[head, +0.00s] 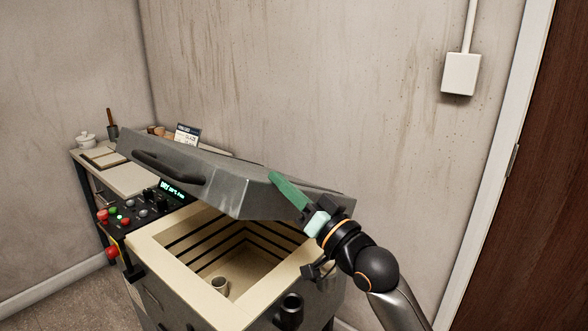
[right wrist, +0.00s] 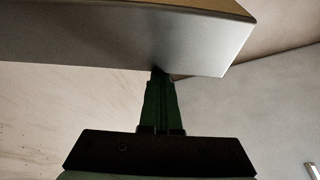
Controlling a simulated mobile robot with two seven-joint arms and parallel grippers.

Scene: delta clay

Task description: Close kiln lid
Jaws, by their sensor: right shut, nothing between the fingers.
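The kiln (head: 163,240) stands in front of me with its grey lid (head: 225,180) tilted partly open above the cream rim. The lid has a dark handle (head: 165,166) on its front edge. Inside the chamber are dark grooves and a small cup (head: 220,285). My right gripper (head: 275,178) is shut and empty, its green fingers at the right side of the lid. In the right wrist view the fingers (right wrist: 161,85) reach to the lid's edge (right wrist: 200,45); whether they touch it I cannot tell. My left gripper is not in view.
A control panel (head: 145,205) with coloured buttons and a lit display is on the kiln's left. A side table (head: 125,178) behind it holds a white pot (head: 86,141) and other small items. Walls stand close behind, and a brown door (head: 530,200) is at right.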

